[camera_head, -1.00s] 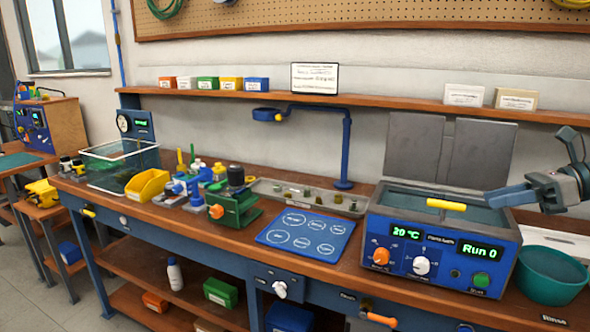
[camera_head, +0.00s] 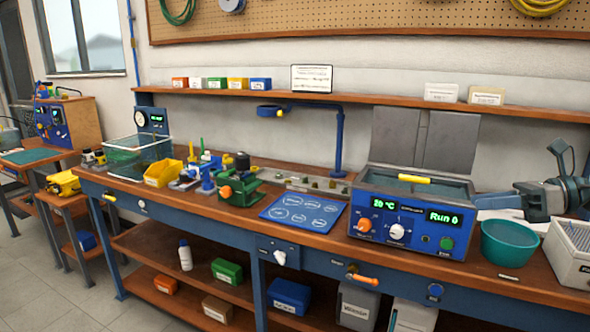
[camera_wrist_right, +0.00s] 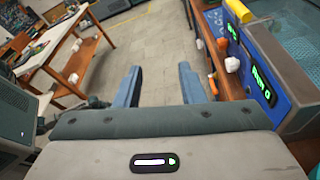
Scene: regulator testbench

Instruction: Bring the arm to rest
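My right gripper (camera_head: 503,201) comes in from the right edge in the head view, above the teal bowl and just right of the ultrasonic bath. In the right wrist view its two blue fingers (camera_wrist_right: 160,88) are spread wide apart with only floor showing between them, so it is open and empty. The blue bath (camera_head: 400,222) has its grey lids raised and a yellow handle at the front; its displays glow green, one reading Run 0. The bath also shows at the right of the wrist view (camera_wrist_right: 275,92). My left gripper is not in either view.
The teal bowl (camera_head: 508,245) and a white bin (camera_head: 568,252) stand on the bench right of the bath. A blue mat (camera_head: 302,212) with marked circles, a green vise (camera_head: 238,190) and a yellow bin (camera_head: 162,172) lie to the left. Open floor (camera_wrist_right: 160,45) shows beyond the fingers.

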